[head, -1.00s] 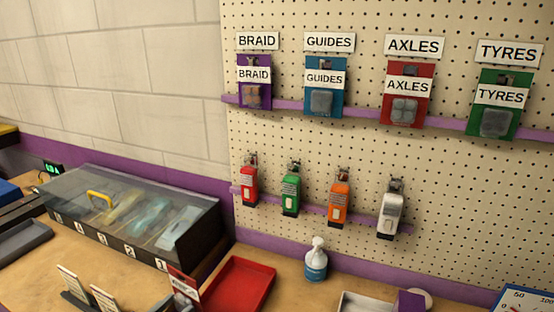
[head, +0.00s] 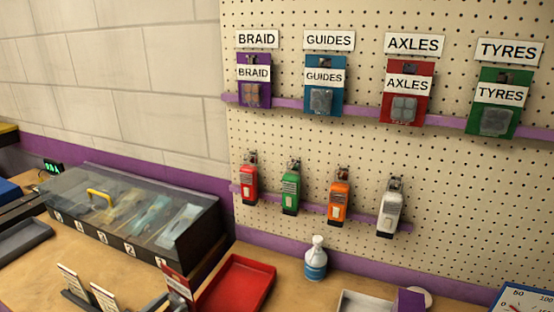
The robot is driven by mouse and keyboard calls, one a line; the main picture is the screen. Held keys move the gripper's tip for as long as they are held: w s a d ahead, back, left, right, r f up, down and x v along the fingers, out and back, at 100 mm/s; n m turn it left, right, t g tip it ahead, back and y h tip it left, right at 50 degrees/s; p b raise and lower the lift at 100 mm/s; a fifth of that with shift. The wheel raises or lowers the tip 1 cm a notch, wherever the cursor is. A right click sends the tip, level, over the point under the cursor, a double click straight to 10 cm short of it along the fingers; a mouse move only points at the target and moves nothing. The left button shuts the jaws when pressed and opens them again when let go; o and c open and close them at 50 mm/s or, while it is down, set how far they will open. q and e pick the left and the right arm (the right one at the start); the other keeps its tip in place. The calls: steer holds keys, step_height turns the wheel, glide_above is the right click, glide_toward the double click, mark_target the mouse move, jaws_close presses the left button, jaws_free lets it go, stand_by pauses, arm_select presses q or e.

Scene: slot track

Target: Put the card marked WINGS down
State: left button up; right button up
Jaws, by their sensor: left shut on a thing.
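A red card with a pale printed band (head: 177,281) stands near upright at the bottom edge, just left of the red tray. Its lettering is too small for me to read, so I cannot tell whether it says WINGS. My left gripper (head: 168,302) is at the bottom edge, shut on the lower part of this card, and is partly cut off by the frame. Two white cards, one (head: 69,281) and another (head: 103,299), stand in a dark holder to the left. My right gripper is not in view.
A red tray (head: 268,283) lies right of the card, with a spray bottle (head: 316,262) beyond it. A lidded clear-topped case (head: 70,222) stands behind.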

arm_select(q)
steer(key=shift+a, duration=0.4)
steer(key=w+d+r+m+g+h, duration=0.15)
steer(key=w+d+r, duration=0.25)
steer(key=w+r, duration=1.35)
steer(key=w+d+r, duration=0.1)
steer(key=w+r, duration=0.2)
steer(key=r, duration=0.9)
steer(key=w+d+r, duration=0.1)
steer(key=w+r, duration=0.3)
steer(key=r, duration=0.9)
steer(key=s+f, duration=0.3)
steer(key=f, duration=1)
steer(key=s+f, duration=0.3)
steer(key=f, duration=0.9)
steer(key=shift+n+t+y, duration=0.95)
steer(key=s+a+f, duration=0.1)
steer(key=s+f, duration=0.4)
steer(key=s, duration=0.1)
steer(key=s+f, duration=0.5)
steer(key=f, duration=0.1)
steer(key=s+a+f, duration=0.1)
steer(key=s+f, duration=0.4)
steer(key=s, duration=0.1)
steer(key=shift+s+a+f, duration=0.3)
steer(key=shift+f, duration=0.05)
steer(key=shift+s+f, duration=0.15)
steer(key=shift+s, duration=0.25)
